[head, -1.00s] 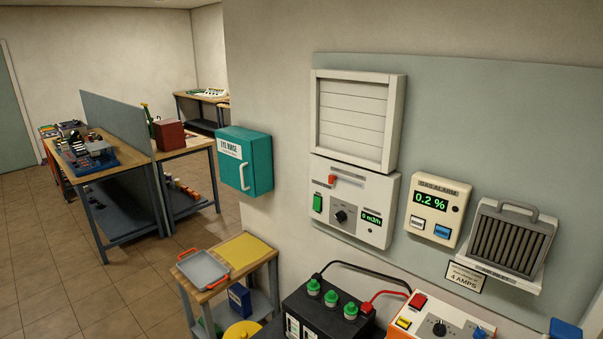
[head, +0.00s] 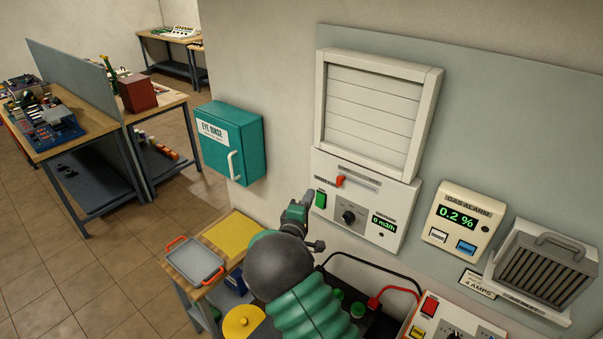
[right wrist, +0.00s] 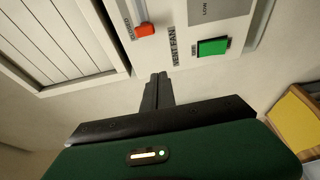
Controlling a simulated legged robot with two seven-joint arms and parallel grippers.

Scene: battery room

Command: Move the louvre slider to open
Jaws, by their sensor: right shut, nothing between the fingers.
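The louvre slider is a small red knob (head: 340,181) at the left part of a slot on the white vent fan panel (head: 395,214). The louvre (head: 370,112) above the panel shows flat, closed slats. My right gripper (head: 309,194) is at the panel's left edge, below and left of the red knob and apart from it. In the right wrist view the red knob (right wrist: 145,29) lies beyond the shut, empty fingertips (right wrist: 159,76). My left gripper is out of view.
A green button (head: 320,199) and a dark dial (head: 349,217) sit below the slider. The gas alarm (head: 461,218) is to the right. A teal eye rinse box (head: 230,142) hangs to the left. The battery with cables stands below, partly hidden by my arm.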

